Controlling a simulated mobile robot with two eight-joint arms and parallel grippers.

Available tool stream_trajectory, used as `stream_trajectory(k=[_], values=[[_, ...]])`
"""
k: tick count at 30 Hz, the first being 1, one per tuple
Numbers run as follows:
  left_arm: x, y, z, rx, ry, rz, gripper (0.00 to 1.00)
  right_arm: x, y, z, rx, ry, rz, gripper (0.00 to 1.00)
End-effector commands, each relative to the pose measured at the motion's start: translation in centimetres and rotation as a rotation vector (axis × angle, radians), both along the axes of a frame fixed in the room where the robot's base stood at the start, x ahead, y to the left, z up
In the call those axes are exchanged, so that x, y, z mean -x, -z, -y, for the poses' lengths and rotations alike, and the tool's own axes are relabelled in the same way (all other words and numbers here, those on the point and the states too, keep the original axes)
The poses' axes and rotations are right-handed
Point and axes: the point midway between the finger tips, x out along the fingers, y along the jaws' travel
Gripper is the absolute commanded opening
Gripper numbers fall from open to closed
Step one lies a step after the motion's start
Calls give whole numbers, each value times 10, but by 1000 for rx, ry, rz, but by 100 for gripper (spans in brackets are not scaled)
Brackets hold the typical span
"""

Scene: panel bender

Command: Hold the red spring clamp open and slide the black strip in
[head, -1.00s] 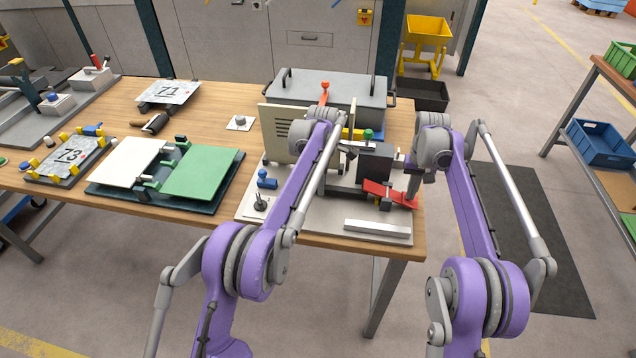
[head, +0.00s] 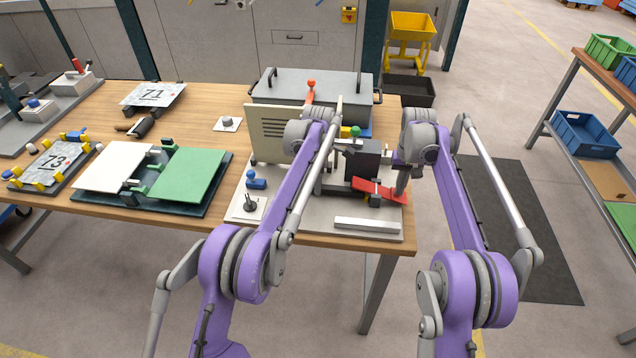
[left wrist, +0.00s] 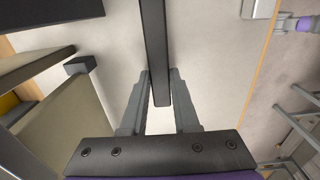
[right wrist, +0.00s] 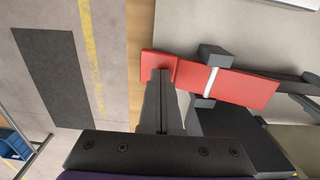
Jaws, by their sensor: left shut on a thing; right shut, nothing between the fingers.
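The red spring clamp (head: 378,189) sits at the right end of the fixture plate. It shows in the right wrist view as a red lever (right wrist: 235,83) with a white band and a grey pivot block. My right gripper (right wrist: 160,75) is shut and empty, its fingertips at the lever's outer end, apparently touching it. My left gripper (left wrist: 160,74) is shut on the black strip (left wrist: 155,35), a long narrow dark bar. The strip runs forward beyond the fingers over the pale plate. In the head view, my left arm partly hides that gripper; whether the strip touches the clamp cannot be told.
The fixture plate (head: 240,213) also carries a dark block (head: 362,162), an upright beige slotted panel (head: 268,130) and a pale bar (head: 368,226). A grey lidded box (head: 312,88) stands behind. White and green panels lie to the left. Open floor is to the right.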

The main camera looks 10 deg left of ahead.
Motion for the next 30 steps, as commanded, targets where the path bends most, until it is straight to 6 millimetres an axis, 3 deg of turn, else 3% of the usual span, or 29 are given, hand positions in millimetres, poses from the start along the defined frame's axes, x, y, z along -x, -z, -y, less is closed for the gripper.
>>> stream_trajectory(k=[8,9,15,23,30], values=[[0,3,0,0,0,0,0,0,1,0,0,0,0,0],[0,3,0,0,0,0,33,0,1,0,0,0,0,0],[0,3,0,0,0,0,64,0,1,0,0,0,0,0],[0,3,0,0,0,0,64,0,1,0,0,0,0,0],[0,-9,0,0,0,0,64,0,1,0,0,0,0,0]])
